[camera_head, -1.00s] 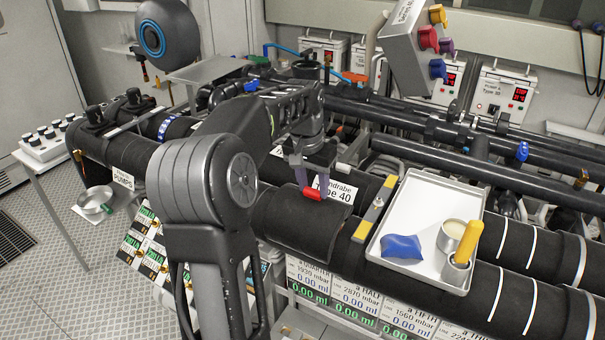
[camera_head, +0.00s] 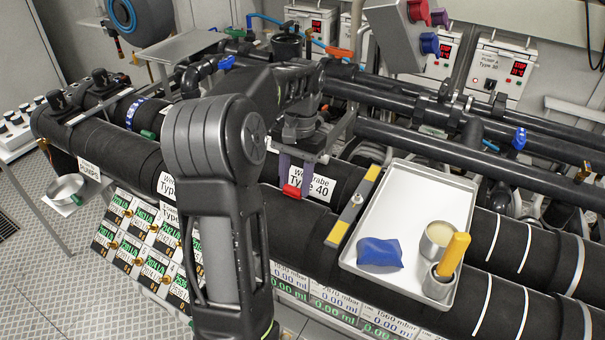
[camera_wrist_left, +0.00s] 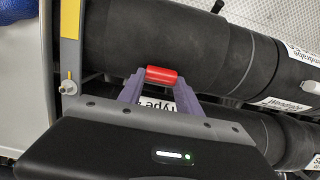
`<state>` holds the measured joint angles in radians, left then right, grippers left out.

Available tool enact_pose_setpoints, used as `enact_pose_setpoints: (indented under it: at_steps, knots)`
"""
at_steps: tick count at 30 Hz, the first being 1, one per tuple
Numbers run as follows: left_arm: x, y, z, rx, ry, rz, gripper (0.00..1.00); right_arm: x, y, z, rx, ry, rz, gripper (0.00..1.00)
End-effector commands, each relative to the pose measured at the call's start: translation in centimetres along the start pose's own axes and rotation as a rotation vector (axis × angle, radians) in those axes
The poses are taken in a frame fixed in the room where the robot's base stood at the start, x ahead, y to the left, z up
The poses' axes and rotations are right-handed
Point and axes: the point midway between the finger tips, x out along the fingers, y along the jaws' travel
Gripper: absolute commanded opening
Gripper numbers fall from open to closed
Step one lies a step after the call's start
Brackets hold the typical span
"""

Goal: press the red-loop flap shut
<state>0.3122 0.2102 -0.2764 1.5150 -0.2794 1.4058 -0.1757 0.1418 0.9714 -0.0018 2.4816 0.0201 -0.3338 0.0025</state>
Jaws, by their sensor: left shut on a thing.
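The red loop (camera_head: 291,191) is a short red bar between the fingertips of my left gripper (camera_head: 293,179), beside a white "Type 40" label (camera_head: 318,187). The wrist view shows the red loop (camera_wrist_left: 162,75) clasped at the tips of the two purple-grey fingers of my left gripper (camera_wrist_left: 160,82). The dark flap (camera_head: 300,222) appears to lie over the near black pipe, just below the loop. My arm covers its left part, and dark on dark, I cannot tell whether its edge lies flush. My right gripper is out of view.
A white tray (camera_head: 455,190) right of the loop holds a blue bag (camera_head: 380,252), a metal cup (camera_head: 437,243) and a yellow-handled tool (camera_head: 453,254) in another cup. A yellow-and-grey bar (camera_head: 353,207) lies along its left side. Pipes run behind.

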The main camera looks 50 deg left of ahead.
Motion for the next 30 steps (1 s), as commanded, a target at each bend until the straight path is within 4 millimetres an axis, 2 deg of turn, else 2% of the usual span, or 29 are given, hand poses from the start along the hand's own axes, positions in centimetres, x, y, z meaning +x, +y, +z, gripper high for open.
enact_pose_setpoints:
  at_steps: [1, 11, 12, 19, 30]
  knots:
    - [-0.62, -0.11, -0.43, -0.002, 0.022, -0.003, 0.0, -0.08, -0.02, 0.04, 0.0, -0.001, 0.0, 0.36]
    - [-0.6, -0.1, -0.37, -0.001, 0.019, -0.002, 0.0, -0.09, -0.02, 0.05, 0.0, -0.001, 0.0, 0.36]
    - [-0.6, -0.1, -0.36, -0.001, 0.019, -0.002, 0.43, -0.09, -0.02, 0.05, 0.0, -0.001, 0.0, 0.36]
    - [-0.34, -0.09, -0.2, -0.001, 0.01, -0.001, 0.62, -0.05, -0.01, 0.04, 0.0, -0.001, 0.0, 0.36]
    - [-0.15, -0.09, -0.1, -0.001, 0.004, 0.0, 0.63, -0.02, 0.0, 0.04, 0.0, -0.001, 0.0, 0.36]
